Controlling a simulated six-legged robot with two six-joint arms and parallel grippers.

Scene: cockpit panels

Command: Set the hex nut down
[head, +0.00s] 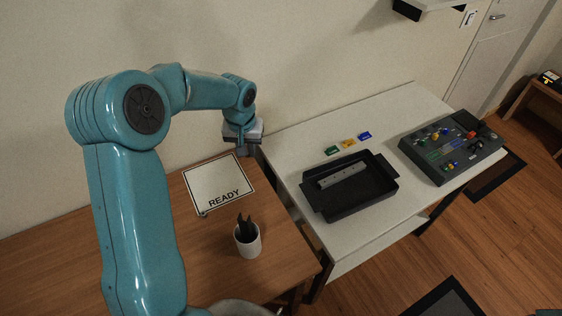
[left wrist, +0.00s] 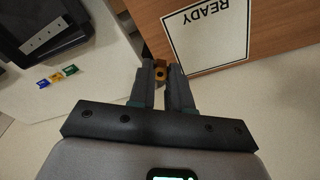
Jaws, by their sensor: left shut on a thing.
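My left gripper (head: 243,150) is at the back of the wooden desk, near the wall and the white table's corner. In the left wrist view the left gripper (left wrist: 160,72) is shut on a small brass-coloured hex nut (left wrist: 158,70), held between the fingertips. In the head view I cannot make out the nut. The white READY mat (head: 218,182) lies flat on the wooden desk, in front of and left of the gripper. The mat also shows in the left wrist view (left wrist: 208,38), beside the nut. My right gripper is not in view.
A white cup (head: 248,242) with dark items stands on the wooden desk (head: 285,262). On the white table (head: 410,105) are a black tray (head: 365,200) holding a grey bar (head: 342,176), several coloured tags (head: 348,143) and a dark control panel (head: 425,155). The wall is close behind the gripper.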

